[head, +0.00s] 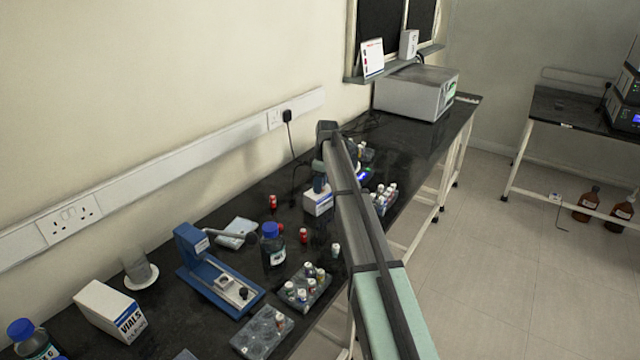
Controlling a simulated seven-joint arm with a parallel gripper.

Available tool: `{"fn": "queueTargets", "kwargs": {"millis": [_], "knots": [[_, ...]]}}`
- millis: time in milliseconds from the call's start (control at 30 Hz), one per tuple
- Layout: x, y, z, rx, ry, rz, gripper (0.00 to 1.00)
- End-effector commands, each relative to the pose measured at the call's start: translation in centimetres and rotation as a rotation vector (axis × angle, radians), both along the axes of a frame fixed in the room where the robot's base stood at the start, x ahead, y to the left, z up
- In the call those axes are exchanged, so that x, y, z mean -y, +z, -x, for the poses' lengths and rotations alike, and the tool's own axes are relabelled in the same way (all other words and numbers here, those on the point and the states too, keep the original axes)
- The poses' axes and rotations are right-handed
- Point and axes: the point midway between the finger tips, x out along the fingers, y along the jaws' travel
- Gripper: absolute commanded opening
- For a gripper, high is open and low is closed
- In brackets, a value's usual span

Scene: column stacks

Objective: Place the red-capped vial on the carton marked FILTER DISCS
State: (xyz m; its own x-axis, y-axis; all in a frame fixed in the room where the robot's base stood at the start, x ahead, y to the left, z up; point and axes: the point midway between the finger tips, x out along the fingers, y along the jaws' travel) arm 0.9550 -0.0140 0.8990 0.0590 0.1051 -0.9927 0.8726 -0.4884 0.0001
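A white carton with a blue band (316,206) stands on the black bench beside my arm; its print is too small to read, so I cannot tell if it says FILTER DISCS. Small red-topped items, likely vials, stand on the bench: one at the back (273,202) and one right of the blue-capped bottle (304,236). My arm reaches over the bench from the lower right, and my gripper (320,186) points down just above or behind the white carton. Its fingers are small and partly hidden, so whether it holds anything is unclear.
A blue press-like device (215,275), blue-capped bottle (272,246), vial racks (305,287) (262,332) and VIALS carton (112,310) crowd the near bench. Another vial rack (383,200) lies right of my arm. A grey instrument (417,92) stands at the far end.

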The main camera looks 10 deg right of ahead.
Motion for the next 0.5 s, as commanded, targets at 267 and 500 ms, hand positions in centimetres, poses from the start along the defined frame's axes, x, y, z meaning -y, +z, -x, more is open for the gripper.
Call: {"fn": "queueTargets", "kwargs": {"millis": [267,500], "knots": [[0.0,0.0,0.0,0.000,0.000,0.000,0.47],[0.1,1.5,0.0,0.001,0.000,0.000,0.47]]}}
